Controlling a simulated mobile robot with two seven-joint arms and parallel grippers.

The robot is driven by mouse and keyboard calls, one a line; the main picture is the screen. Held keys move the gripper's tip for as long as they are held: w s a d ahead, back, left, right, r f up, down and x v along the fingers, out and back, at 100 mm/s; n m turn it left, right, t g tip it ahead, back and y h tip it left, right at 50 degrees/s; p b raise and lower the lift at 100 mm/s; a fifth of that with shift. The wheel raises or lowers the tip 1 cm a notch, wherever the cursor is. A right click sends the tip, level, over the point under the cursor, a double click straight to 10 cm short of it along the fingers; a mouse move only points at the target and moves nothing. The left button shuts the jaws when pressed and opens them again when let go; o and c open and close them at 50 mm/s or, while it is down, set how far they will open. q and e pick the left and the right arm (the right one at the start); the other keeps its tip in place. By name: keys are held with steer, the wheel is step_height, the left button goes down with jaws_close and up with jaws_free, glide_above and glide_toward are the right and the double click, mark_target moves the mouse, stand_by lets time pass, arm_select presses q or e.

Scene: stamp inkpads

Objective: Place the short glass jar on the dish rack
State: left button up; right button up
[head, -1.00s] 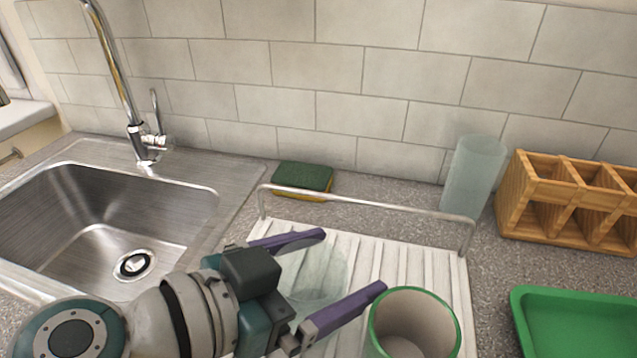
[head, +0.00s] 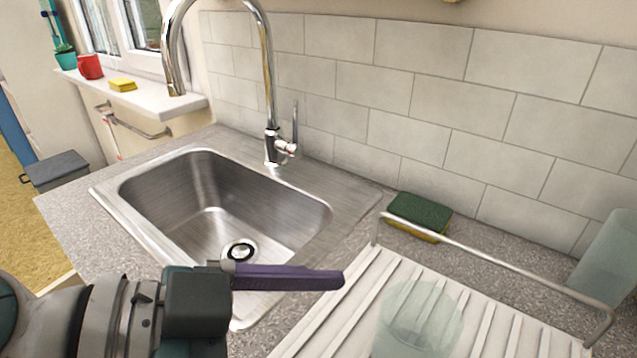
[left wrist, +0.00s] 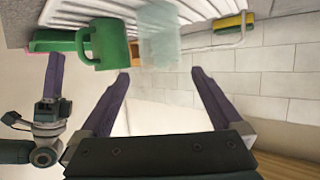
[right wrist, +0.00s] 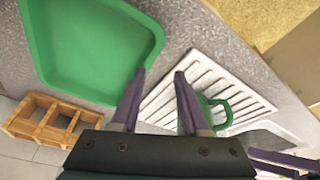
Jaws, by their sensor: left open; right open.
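The short glass jar (head: 418,318), pale and see-through, stands on the white ribbed dish rack (head: 340,310) near the lower edge of the head view. A glass vessel, likely this jar, shows in the left wrist view (left wrist: 162,38), out beyond the fingers. My left gripper (head: 335,281) is open and empty, left of the jar and apart from it; only one purple finger shows clearly in the head view. Both its fingers show in the left wrist view (left wrist: 127,65).
A tall frosted glass (head: 612,262) stands behind the rack's rail. A green-yellow sponge (head: 419,214) lies behind the rack. The sink (head: 215,200) is left. The right wrist view shows a green tray (right wrist: 85,45), wooden caddy (right wrist: 45,122) and green mug (right wrist: 222,110).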

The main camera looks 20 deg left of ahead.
arm_select(q)
steer(key=s+g, duration=0.1)
steer(key=s+d+f+y, duration=0.1)
steer(key=s, duration=0.1)
steer(key=s+g, duration=0.1)
steer(key=shift+s+d+f+g+y, duration=0.2)
steer(key=shift+s+f+g+y, duration=0.1)
steer(key=shift+s+f+y, duration=0.1)
steer(key=shift+s+a+f+n+y, duration=0.7)
steer(key=shift+s+a+y, duration=0.1)
steer(key=shift+y, duration=0.1)
steer(key=s+a+n+y, duration=0.1)
steer(key=a, duration=0.1)
steer(key=a+n+y, duration=0.1)
steer(key=a+y, duration=0.1)
steer(key=s+a+f+n+g+y, duration=0.1)
steer(key=a, duration=0.1)
steer(key=shift+s+f+n, duration=0.1)
steer(key=shift+s+n, duration=0.2)
steer(key=shift+n, duration=0.1)
steer(key=s+a+n+g+y, duration=0.1)
steer(key=s+a+n+y, duration=0.1)
steer(key=a, duration=0.4)
steer(key=shift+s+n+y, duration=0.25)
steer(key=shift+n+y, duration=0.55)
